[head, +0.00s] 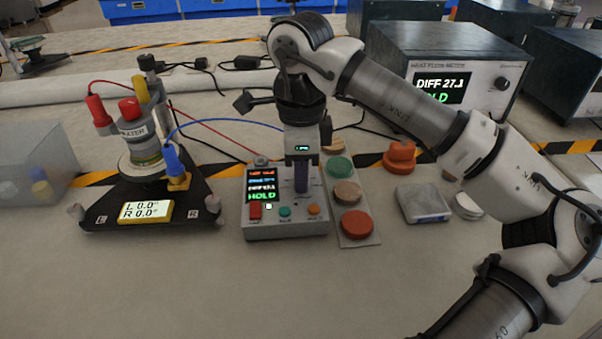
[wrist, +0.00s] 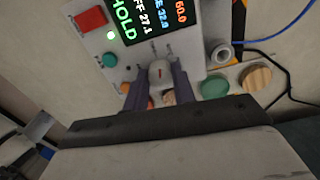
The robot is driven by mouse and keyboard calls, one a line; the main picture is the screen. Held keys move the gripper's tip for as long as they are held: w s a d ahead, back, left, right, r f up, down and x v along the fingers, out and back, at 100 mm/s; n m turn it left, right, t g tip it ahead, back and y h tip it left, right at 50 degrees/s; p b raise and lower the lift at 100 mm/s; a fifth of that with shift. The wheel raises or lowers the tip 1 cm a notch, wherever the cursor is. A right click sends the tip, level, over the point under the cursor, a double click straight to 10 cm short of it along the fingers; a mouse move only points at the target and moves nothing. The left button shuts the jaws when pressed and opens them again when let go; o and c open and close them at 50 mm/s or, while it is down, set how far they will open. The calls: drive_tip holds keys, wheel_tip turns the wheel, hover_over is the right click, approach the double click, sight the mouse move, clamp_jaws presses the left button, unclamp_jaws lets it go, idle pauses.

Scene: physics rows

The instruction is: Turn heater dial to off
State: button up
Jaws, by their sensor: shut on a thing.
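The heater control box (head: 290,232) stands on the bench in the middle of the head view, with a lit screen (head: 262,186) that reads HOLD. In the wrist view the pale heater dial (wrist: 160,72), with a small red mark, sits on the box face beside the screen (wrist: 140,18). My gripper (head: 302,188) points down over the right part of the box. Its fingers stand on both sides of the dial, shut on it. In the head view the fingers hide the dial. The box also has a red button (head: 255,212), a teal button (head: 285,212) and an orange button (head: 314,209).
A black triangular stand (head: 150,190) with a heater assembly and colored plugs is left of the box. A tray of colored discs (head: 356,226) lies close on the right. A small grey block (head: 423,204) lies farther right. Red and blue cables run behind. The front bench is clear.

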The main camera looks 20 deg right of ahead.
drive_tip(key=shift+n+b, duration=0.4)
drive_tip(key=shift+n, duration=1.2)
drive_tip(key=o, duration=1)
wheel_tip(320, 180, up, 14)
drive_tip(key=p, duration=0.2)
drive_tip(key=shift+s+f, duration=0.1)
drive_tip(key=shift+f, duration=0.1)
